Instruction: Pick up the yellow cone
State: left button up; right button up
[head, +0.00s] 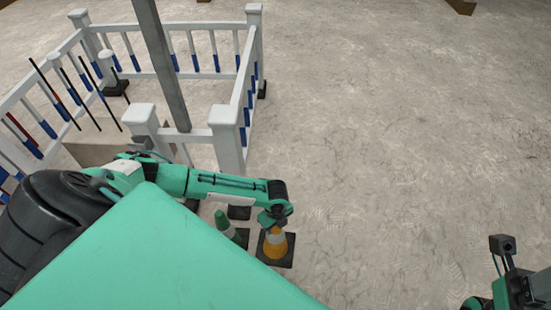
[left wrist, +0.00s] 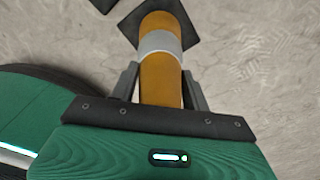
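The yellow cone (head: 277,247), orange-yellow with a pale band and a dark square base, stands upright on the floor in the lower middle of the head view. My left gripper (head: 274,219) is over its upper part, pointing down. In the left wrist view, the cone (left wrist: 160,80) runs between the two fingers of my left gripper (left wrist: 161,70). The fingers lie close along both its sides and look shut on it. Part of my right arm shows at the lower right of the head view; its fingers cannot be seen.
A green cone (head: 223,224) stands just left of the yellow one. Another dark base (head: 239,212) lies behind them. A white railing (head: 229,140) encloses thin dark rods and a grey post (head: 162,65) at the left. The floor to the right is clear.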

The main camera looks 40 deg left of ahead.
pick_arm(q)
grip_shut()
